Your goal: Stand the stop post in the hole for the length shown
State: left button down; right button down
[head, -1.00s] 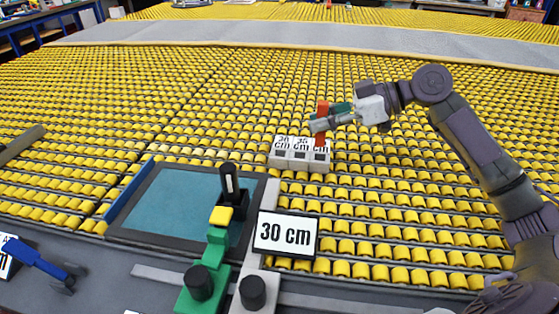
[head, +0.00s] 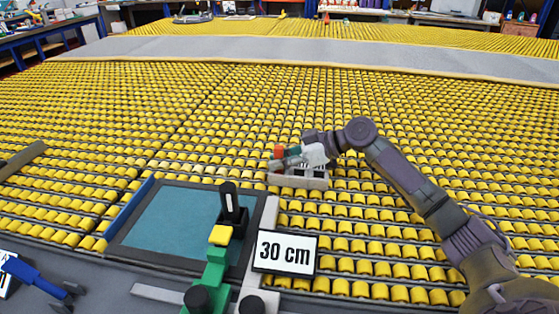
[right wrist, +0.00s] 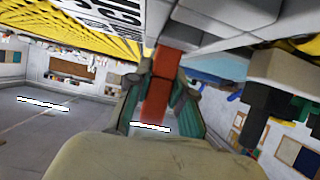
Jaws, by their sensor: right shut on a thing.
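The stop post (head: 279,151) is orange-red and sits between the teal fingers of my right gripper (head: 288,158), which is shut on it. In the head view they are over the left part of a pale block (head: 300,183) with length labels, now mostly covered by the gripper. In the right wrist view the post (right wrist: 163,80) runs between the fingers toward the block's grey face (right wrist: 200,40). Whether its end is in a hole or just against the block, I cannot tell. A sign (head: 285,252) reads "30 cm". My left gripper is not in view.
The block stands on a wide bed of yellow rollers (head: 400,180). In front are a teal panel in a dark frame (head: 170,225), a green piece with a yellow top (head: 217,255) and black knobs. A blue-handled tool (head: 35,278) lies at the left front.

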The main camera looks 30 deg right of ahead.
dwell(0.3)
jog(key=c, duration=1)
grip_release()
jog(key=shift+c, duration=0.2)
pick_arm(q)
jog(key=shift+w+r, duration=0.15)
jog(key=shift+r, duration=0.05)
pick_arm(e)
jog(key=shift+s+d+r, duration=0.1)
jog(key=shift+d, duration=0.1)
jog(key=v, duration=0.5)
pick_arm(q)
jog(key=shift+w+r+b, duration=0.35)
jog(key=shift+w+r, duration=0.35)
pick_arm(e)
jog(key=v, duration=0.6)
jog(key=shift+d+r, duration=0.15)
